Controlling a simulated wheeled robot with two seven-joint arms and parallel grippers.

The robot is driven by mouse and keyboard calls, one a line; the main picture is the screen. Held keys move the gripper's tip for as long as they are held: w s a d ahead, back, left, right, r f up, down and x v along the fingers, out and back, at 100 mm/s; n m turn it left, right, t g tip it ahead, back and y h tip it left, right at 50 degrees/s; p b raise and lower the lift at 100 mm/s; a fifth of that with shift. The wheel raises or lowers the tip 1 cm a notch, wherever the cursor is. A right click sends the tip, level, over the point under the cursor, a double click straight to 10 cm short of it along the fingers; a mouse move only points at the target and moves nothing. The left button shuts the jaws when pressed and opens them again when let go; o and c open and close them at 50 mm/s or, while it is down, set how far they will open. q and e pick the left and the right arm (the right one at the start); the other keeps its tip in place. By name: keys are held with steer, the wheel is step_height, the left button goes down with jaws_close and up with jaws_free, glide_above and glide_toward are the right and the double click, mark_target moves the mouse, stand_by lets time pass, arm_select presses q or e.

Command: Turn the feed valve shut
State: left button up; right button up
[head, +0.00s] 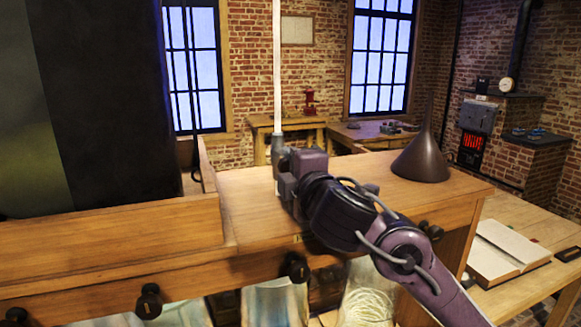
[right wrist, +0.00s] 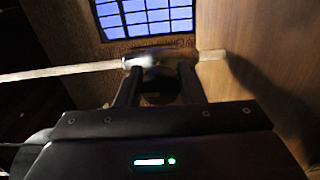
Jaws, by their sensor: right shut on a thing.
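The valve's exact angle cannot be told. My left gripper is out of view.
A dark cone (head: 421,158) stands on the bench (head: 360,168) to the right of my right arm. A large dark box-like body (head: 110,100) fills the left behind a wooden rim (head: 110,236). Black knobs (head: 296,268) line the bench front. An open book (head: 505,250) lies at lower right.

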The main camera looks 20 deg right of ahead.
steer(key=shift+f, duration=0.1)
steer(key=o, duration=0.9)
steer(key=shift+o, duration=0.2)
steer(key=s+p, duration=0.1)
steer(key=s, duration=0.7)
steer(key=shift+d, duration=0.15)
steer(key=shift+w, duration=0.1)
